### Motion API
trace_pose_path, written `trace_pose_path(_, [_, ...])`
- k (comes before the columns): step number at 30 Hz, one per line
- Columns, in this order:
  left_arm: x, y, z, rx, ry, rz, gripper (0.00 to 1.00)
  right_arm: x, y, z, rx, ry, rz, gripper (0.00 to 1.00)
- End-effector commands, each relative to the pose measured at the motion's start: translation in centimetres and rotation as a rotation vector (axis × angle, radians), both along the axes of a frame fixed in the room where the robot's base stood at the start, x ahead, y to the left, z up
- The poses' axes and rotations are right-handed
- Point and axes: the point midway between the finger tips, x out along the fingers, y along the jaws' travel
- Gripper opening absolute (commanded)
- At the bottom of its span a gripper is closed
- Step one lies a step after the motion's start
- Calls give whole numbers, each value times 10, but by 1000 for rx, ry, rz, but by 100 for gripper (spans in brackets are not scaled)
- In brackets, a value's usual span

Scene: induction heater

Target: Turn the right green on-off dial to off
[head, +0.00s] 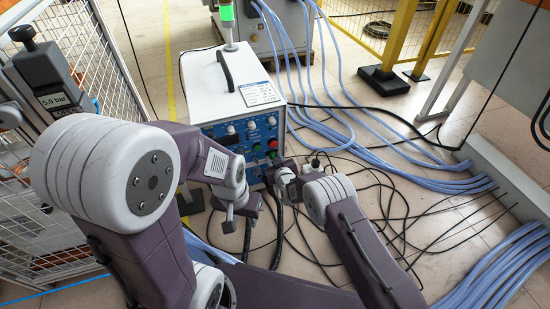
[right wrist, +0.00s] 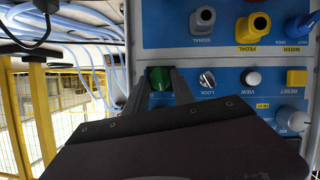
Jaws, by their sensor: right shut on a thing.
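The green dial (right wrist: 160,78) is on the blue front panel of the induction heater (head: 228,88), in the upper middle of the right wrist view. My right gripper (right wrist: 162,90) has a finger on each side of it and is shut on it. The fingers hide part of the dial and its markings. My left gripper (head: 238,208) hangs in front of the heater, apart from the panel. Its finger gap is unclear.
Beside the dial are a silver lock switch (right wrist: 207,79), a white knob (right wrist: 252,78) and a yellow pedal socket (right wrist: 258,24). Blue hoses (head: 340,125) and black cables cover the floor at right. A mesh fence (head: 75,215) stands at left.

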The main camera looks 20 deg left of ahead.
Motion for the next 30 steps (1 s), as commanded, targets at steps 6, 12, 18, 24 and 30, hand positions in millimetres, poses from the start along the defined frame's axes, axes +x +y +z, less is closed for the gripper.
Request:
trace_pose_path(6, [0, 0, 0, 0, 0, 0, 36, -2, 2, -2, -164, -109, 2, 0])
trace_pose_path(12, [0, 0, -4, 0, 0, 0, 36, -2, 4, -3, -300, -203, 2, 0])
trace_pose_path(18, [0, 0, -8, 0, 0, 0, 36, -3, 4, -4, -405, -272, 1, 0])
trace_pose_path(24, [0, 0, -10, 0, 0, 0, 36, -3, 4, -3, -472, -319, 3, 0])
trace_pose_path(30, [0, 0, -11, 0, 0, 0, 36, -3, 4, -3, -502, -339, 3, 0])
